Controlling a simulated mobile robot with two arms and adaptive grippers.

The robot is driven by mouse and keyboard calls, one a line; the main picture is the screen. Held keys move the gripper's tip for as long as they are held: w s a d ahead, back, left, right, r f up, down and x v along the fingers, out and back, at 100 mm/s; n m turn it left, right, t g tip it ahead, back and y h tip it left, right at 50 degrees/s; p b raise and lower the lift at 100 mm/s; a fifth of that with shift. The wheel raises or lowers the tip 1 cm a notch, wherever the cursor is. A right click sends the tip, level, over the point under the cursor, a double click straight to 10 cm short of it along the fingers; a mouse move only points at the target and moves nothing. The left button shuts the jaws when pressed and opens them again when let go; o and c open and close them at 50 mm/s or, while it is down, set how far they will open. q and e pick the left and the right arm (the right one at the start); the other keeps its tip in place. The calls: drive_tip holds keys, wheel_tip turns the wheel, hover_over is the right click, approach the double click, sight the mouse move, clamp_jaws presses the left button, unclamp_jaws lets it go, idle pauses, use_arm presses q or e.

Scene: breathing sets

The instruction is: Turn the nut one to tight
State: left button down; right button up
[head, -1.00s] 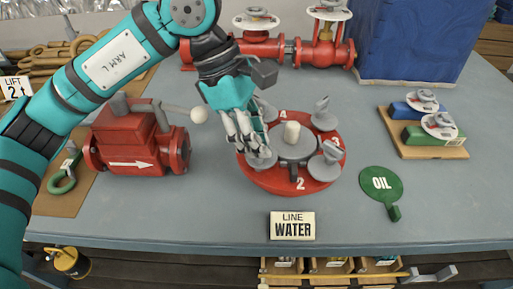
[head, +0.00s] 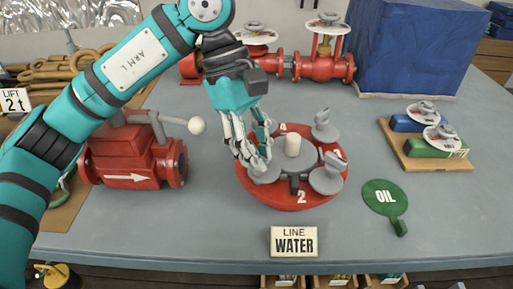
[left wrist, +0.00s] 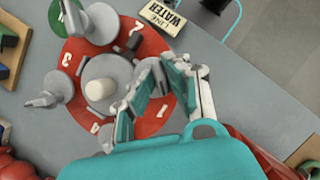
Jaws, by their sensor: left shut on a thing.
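A round red flange (head: 290,200) on the table carries several grey wing nuts around a grey hub with a pale centre post (head: 292,146). Numbers 2, 3 and 4 show on it. Nut one (head: 266,174), at the flange's left front in the head view, is mostly covered by my left gripper (head: 258,160). The left gripper points down and is shut on this nut's wing. The left wrist view also shows the left gripper (left wrist: 165,80) over a grey nut base beside the hub. The wing itself is hidden between the fingers. My right gripper is not in view.
A red valve (head: 130,160) with a lever stands left of the flange. A "LINE WATER" sign (head: 294,241) lies in front, a green OIL tag (head: 383,197) to the right. Red piping (head: 318,67) and a blue crate (head: 412,50) stand behind. The table between flange and tag is clear.

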use_arm(q)
drive_tip(key=c, duration=1.4)
unclamp_jaws()
drive_tip(key=shift+o, duration=0.2)
drive_tip(key=v, duration=1.2)
drive_tip(key=shift+w, duration=0.1)
